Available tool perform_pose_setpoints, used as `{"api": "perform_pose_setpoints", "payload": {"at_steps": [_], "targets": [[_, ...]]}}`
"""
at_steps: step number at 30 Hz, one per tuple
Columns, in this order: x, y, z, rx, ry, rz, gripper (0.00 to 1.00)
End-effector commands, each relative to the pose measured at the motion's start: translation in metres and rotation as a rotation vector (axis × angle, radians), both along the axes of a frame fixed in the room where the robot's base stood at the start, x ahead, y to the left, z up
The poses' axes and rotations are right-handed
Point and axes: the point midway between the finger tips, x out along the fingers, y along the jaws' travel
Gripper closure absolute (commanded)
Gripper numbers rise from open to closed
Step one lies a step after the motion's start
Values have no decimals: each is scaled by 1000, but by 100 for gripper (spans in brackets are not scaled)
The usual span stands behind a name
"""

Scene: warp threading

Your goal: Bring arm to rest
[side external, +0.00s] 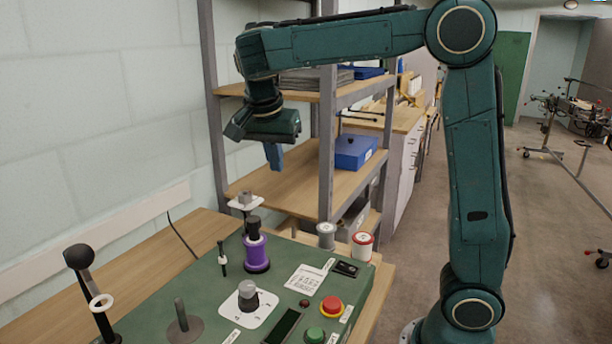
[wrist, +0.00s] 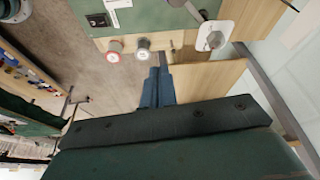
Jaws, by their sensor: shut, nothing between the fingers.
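My green arm (side external: 470,150) stands at the right and reaches left, with its wrist bent down. My gripper (side external: 275,168) has blue fingers that point down, shut and empty, above the back of the green panel (side external: 215,295). In the wrist view the gripper's fingers (wrist: 157,72) lie side by side, with nothing between them. A purple spool (side external: 257,253) stands upright on the panel, below the fingers and apart from them. A white guide plate (side external: 245,203) stands on a post at the panel's back edge.
A lever (side external: 88,275) with a white ring, a white-based dial (side external: 247,300), a red button (side external: 332,305) and a green button (side external: 315,336) sit on the panel. A grey spool (side external: 326,235) and red-rimmed spool (side external: 362,246) stand behind. A shelf rack (side external: 325,150) stands behind the gripper.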

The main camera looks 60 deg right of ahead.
Motion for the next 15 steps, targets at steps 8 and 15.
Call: {"api": "perform_pose_setpoints", "payload": {"at_steps": [8, 15], "targets": [[-48, -2, 13, -2, -13, 339, 100], [-91, 6, 11, -16, -31, 632, 100]]}}
